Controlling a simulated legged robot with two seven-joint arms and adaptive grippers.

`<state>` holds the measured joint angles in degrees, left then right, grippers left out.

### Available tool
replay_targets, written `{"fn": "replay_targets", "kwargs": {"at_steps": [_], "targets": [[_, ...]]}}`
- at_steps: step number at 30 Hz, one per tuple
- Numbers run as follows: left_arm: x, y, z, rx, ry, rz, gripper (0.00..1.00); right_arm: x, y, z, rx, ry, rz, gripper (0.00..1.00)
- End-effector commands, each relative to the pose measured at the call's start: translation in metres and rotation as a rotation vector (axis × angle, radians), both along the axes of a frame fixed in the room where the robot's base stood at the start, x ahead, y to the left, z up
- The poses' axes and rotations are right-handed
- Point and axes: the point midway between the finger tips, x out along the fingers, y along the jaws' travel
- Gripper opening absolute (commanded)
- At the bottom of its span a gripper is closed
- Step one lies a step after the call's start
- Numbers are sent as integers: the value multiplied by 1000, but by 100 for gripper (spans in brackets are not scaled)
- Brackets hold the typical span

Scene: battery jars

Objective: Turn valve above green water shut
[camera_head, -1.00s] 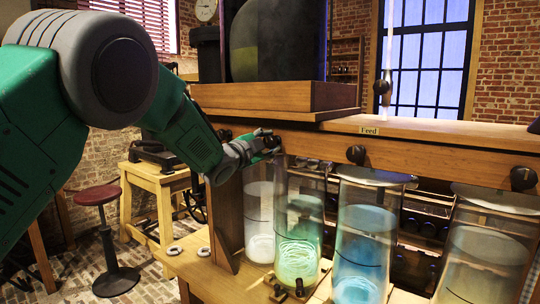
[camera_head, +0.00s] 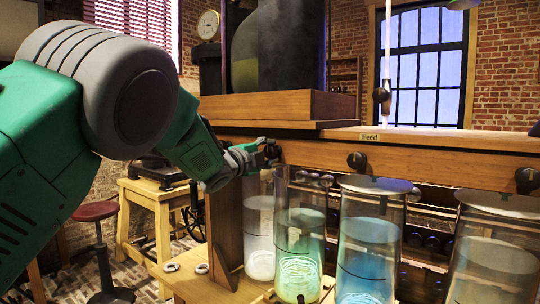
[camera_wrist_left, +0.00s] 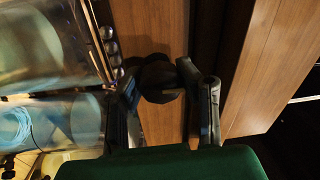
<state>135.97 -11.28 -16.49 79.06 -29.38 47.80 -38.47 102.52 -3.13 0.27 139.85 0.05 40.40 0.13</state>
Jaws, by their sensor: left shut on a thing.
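The jar of green water (camera_head: 299,245) stands in a row of glass jars below a wooden beam. My left gripper (camera_head: 268,153) reaches in from the left to the beam, above the green jar. It is shut on a dark round valve knob, which it mostly hides in the head view. In the left wrist view the black knob (camera_wrist_left: 160,80) sits between the two fingers of the left gripper (camera_wrist_left: 166,102). How far the knob is turned cannot be told. My right gripper is not in view.
A jar of pale water (camera_head: 259,235) stands left of the green one, and a jar of blue water (camera_head: 367,245) right of it. Other dark knobs (camera_head: 357,160) sit along the beam (camera_head: 430,165). A wooden stand (camera_head: 158,195) and red stool (camera_head: 97,212) are at left.

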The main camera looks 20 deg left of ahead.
Motion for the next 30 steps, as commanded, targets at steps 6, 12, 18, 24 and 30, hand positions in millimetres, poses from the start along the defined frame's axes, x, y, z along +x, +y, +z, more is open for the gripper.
{"fn": "replay_targets", "kwargs": {"at_steps": [6,12,18,24,30], "targets": [[0,-2,-6,4,10,-3,47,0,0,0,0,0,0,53],[0,-1,-4,2,6,-2,52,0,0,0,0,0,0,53],[-3,0,-3,1,5,-1,52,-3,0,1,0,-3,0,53],[-25,9,-4,2,5,0,52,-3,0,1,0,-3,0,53],[-64,23,-8,1,6,1,52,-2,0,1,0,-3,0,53]]}}
